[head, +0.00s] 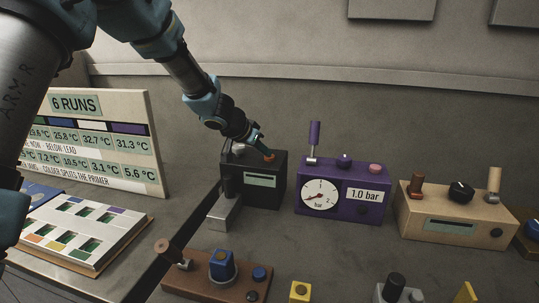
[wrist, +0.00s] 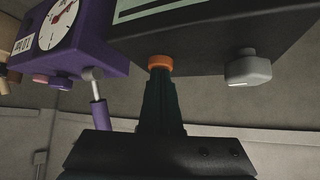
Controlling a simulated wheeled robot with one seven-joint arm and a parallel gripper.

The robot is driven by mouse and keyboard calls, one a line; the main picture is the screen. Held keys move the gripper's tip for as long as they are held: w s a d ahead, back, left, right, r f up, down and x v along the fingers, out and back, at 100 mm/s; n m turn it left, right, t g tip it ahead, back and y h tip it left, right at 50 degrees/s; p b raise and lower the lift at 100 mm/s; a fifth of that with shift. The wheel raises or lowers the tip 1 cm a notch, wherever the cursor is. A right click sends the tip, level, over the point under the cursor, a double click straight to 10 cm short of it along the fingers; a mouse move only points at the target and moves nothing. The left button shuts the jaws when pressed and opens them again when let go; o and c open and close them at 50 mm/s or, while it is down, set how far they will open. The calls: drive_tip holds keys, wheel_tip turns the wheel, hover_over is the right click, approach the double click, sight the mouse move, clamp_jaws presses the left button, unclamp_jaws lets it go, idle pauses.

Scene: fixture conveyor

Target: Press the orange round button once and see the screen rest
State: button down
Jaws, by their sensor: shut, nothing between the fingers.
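The orange round button (head: 269,156) sits on the top of a black box (head: 266,194) near the middle of the head view. The box's front carries a pale green screen (head: 262,180) with no writing that I can make out. My gripper (head: 262,151) is shut and comes down from the upper left to the button. In the wrist view the orange button (wrist: 160,61) is right at the closed fingertips (wrist: 160,72). The tips seem to touch it. I cannot tell whether the button is pushed down. A grey knob (wrist: 248,69) stands beside it on the same box.
A purple box (head: 342,206) with a dial and lever stands close to the right. A tan box (head: 455,213) is farther right. A brown box (head: 200,284) with a blue knob is in front. A board (head: 150,150) reading "6 RUNS" stands left, behind a panel (head: 50,245).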

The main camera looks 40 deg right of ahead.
sight(264, 162)
drive_tip(key=shift+f, duration=0.15)
drive_tip(key=shift+r+p, duration=1.7)
drive_tip(key=shift+r, duration=1.4)
drive_tip(key=w+b+v, duration=0.1)
drive_tip(key=b+v, duration=0.2)
drive_tip(key=v, duration=0.7)
drive_tip(key=shift+s+a+r, duration=0.25)
drive_tip(key=shift+s+a, duration=0.05)
drive_tip(key=shift+s, duration=0.2)
